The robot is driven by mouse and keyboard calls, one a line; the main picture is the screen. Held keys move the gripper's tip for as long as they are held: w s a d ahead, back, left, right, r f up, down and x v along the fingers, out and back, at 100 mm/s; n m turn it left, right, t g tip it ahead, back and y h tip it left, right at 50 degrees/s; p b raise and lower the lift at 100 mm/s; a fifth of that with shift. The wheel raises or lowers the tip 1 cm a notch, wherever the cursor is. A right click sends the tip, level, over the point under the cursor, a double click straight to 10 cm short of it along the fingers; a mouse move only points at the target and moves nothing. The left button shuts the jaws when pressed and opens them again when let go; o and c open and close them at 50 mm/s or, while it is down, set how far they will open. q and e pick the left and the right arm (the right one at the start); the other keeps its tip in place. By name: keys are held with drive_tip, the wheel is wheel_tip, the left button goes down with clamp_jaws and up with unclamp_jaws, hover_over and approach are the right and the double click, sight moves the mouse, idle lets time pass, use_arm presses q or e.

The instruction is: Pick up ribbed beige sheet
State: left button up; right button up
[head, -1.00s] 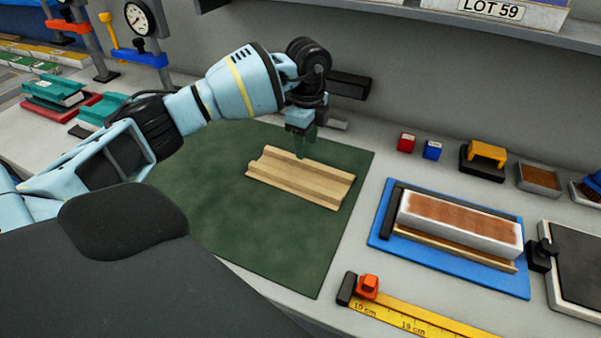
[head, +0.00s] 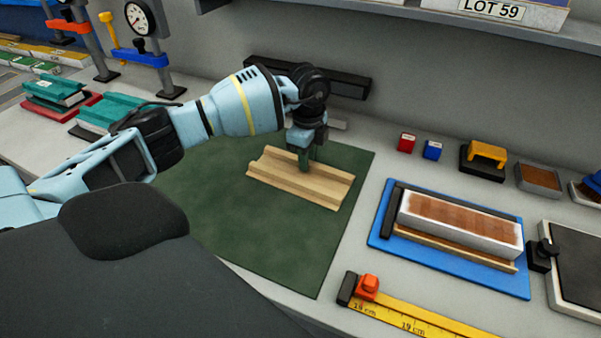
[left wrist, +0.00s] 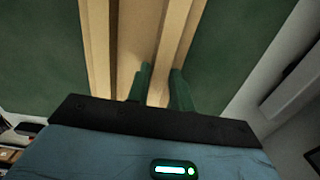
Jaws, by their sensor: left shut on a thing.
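The ribbed beige sheet (head: 285,180) lies flat on the green mat (head: 215,225), with its ribs running along its length. In the left wrist view the two green fingers (left wrist: 160,90) stand on either side of a rib of the sheet (left wrist: 138,35). The sheet still appears to rest on the mat. My right gripper is in neither view.
To the right a blue tray (head: 375,240) holds a white-edged block with a brown top (head: 460,222). A yellow ruler (head: 420,316) with an orange slider lies in front. Small red (head: 406,142) and blue (head: 432,150) blocks stand behind. The mat's front part is clear.

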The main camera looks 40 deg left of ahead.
use_arm(q)
clamp_jaws()
wheel_tip(320, 180, up, 10)
idle(0.3)
idle(0.3)
